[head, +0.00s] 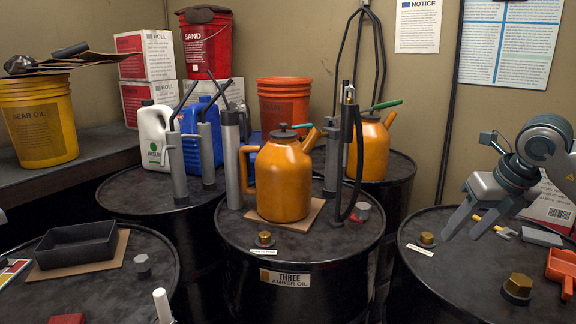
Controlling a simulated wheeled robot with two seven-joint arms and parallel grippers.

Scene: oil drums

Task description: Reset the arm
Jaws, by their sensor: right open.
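My right gripper (462,236) comes in from the right edge and hangs above the right-hand drum (440,285). Its two grey fingers are apart, with nothing between them. A small pale sliver shows at the left edge, too little to identify. An orange oil can (283,185) with a dark lid stands upright on a cardboard piece on the middle drum (335,250), labelled "THREE AMBER OIL". It is well apart from my right gripper.
A second orange can (367,150) stands on a drum behind. Grey hand pumps (234,160) and a black hose (358,170) rise around the middle drum. A brass cap (517,288), a yellow-handled tool (490,226) and an orange scoop (562,268) lie on the right drum. A black tray (78,262) sits left.

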